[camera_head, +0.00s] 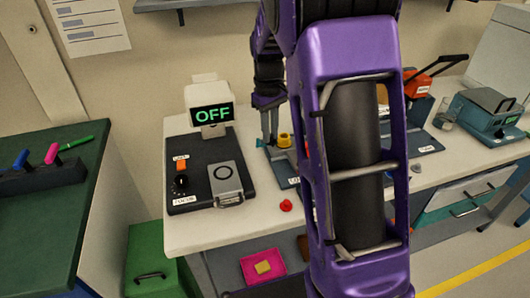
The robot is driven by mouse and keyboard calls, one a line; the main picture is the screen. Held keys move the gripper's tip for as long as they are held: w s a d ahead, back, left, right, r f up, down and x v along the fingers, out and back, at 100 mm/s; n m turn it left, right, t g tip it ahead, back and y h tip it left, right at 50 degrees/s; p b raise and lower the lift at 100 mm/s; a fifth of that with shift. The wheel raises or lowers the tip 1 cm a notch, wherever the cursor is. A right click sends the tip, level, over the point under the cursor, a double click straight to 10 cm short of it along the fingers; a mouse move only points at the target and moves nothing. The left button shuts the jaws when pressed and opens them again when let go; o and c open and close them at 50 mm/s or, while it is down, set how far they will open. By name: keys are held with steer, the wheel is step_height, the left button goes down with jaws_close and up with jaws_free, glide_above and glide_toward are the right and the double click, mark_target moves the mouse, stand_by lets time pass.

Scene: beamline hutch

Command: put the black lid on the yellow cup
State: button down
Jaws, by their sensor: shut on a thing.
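The yellow cup (284,140) stands small on the far part of the white bench, by a dark blue-grey plate. My gripper (268,141) points down just left of the cup, very close to it. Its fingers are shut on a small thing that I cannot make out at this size. I cannot pick out the black lid anywhere. My purple arm crosses the middle of the view and hides part of the bench right of the cup.
A dark box with an OFF display (212,114) stands left of my gripper. A red knob-like piece (286,205) lies near the bench's front edge. A red-handled device (417,84), a glass beaker (445,115) and a teal machine (490,115) stand at right.

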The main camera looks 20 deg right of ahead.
steer(key=w+d+r, duration=0.2)
steer(key=w+d, duration=0.5)
steer(key=w, duration=0.2)
steer(key=shift+s+d+f+p, duration=0.1)
steer(key=shift+d+f+p, duration=0.1)
steer(key=shift+f, duration=1)
steer(key=shift+s+d+f+p, duration=0.1)
steer(key=shift+f+p, duration=0.05)
steer(key=shift+f, duration=1.05)
steer(key=shift+f+b, duration=0.65)
steer(key=shift+f, duration=0.55)
steer(key=shift+f+b, duration=0.3)
steer(key=shift+f, duration=0.3)
steer(key=c, duration=0.7)
jaws_free()
steer(key=shift+r, duration=0.1)
